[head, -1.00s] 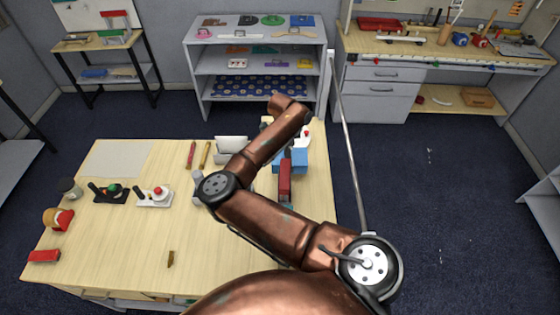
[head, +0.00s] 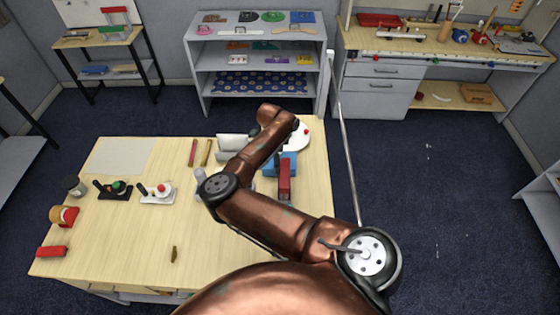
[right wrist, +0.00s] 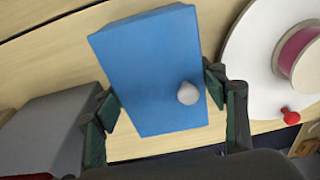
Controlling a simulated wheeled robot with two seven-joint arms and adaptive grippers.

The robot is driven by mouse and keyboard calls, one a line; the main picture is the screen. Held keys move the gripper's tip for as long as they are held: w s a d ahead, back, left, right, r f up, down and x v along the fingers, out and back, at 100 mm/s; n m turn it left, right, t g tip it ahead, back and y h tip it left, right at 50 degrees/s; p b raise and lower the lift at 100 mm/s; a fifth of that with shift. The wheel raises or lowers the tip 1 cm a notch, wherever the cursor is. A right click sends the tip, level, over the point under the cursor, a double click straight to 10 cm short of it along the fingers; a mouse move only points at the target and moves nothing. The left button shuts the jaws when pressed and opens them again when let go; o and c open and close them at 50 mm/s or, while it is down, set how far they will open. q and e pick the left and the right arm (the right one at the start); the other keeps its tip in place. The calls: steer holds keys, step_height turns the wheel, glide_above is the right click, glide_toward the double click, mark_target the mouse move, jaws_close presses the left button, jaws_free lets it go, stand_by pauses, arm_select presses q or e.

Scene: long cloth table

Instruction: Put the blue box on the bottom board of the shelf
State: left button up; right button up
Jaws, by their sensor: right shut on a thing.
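The blue box (head: 271,170) is on the right part of the wooden table in the head view, partly hidden by my right arm. In the right wrist view the blue box (right wrist: 140,60) fills the middle, with a pale knob on its face. My right gripper (right wrist: 160,100) is shut on it, one finger on each side; in the head view the arm hides the fingers. The grey shelf (head: 200,68) stands at the back. Its lowest visible board carries a dark blue spotted covering (head: 260,83). My left gripper is not in view.
A red tool (head: 284,180) lies just in front of the box. A white disc with a spool (right wrist: 255,65) is close to the right finger, and a grey block (right wrist: 45,125) is at the left. Blue floor is open between table and shelf. A workbench (head: 440,45) stands back right.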

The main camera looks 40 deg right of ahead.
steer(key=shift+f, duration=0.15)
steer(key=o, duration=1.4)
steer(key=shift+c, duration=0.2)
